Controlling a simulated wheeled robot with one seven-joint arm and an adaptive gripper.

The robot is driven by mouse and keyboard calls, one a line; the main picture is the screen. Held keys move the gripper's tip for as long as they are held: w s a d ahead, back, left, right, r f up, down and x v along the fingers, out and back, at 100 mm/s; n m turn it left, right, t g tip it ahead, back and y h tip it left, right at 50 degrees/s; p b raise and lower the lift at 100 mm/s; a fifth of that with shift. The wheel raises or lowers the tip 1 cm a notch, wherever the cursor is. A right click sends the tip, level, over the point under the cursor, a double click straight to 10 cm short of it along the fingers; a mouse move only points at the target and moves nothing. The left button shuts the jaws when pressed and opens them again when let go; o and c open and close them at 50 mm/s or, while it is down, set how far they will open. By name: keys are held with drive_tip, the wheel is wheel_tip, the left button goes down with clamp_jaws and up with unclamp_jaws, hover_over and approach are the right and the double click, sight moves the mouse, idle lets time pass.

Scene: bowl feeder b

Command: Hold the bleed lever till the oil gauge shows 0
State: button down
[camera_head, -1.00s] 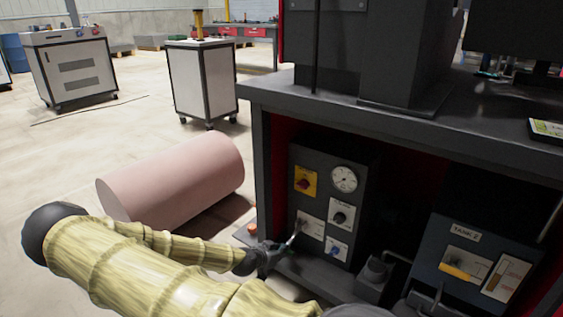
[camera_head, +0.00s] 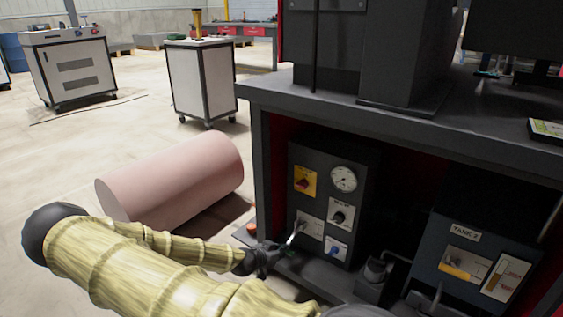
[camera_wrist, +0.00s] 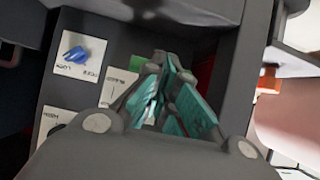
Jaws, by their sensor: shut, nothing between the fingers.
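A dark control box holds a round white dial gauge (camera_head: 343,179), which I take as the oil gauge; its reading is too small to make out. A silver lever (camera_head: 297,232), likely the bleed lever, sticks out down-left from a pale plate (camera_head: 312,228) below it. My gripper (camera_head: 276,256) is at the lever's lower end; I cannot tell whether they touch. In the wrist view the teal fingers (camera_wrist: 168,95) are shut and empty, in front of a partly hidden plate with a green patch (camera_wrist: 122,80). The lever is not clear there.
The box also has a red switch on yellow (camera_head: 304,182), a black knob (camera_head: 339,217) and a blue knob (camera_head: 336,250). A blue-grey tank unit (camera_head: 468,262) stands right, under the bench top (camera_head: 400,125). A pink cylinder (camera_head: 175,178) lies on the floor left.

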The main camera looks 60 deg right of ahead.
drive_tip(key=w+a+r+p, duration=0.1)
drive_tip(key=a+r+p, duration=0.1)
drive_tip(key=a, duration=0.4)
drive_tip(key=w+a+r+p, duration=0.1)
drive_tip(key=a+r+p, duration=0.1)
drive_tip(key=a+p, duration=0.2)
drive_tip(key=shift+w+a, duration=0.15)
drive_tip(key=shift+a, duration=1)
idle(0.4)
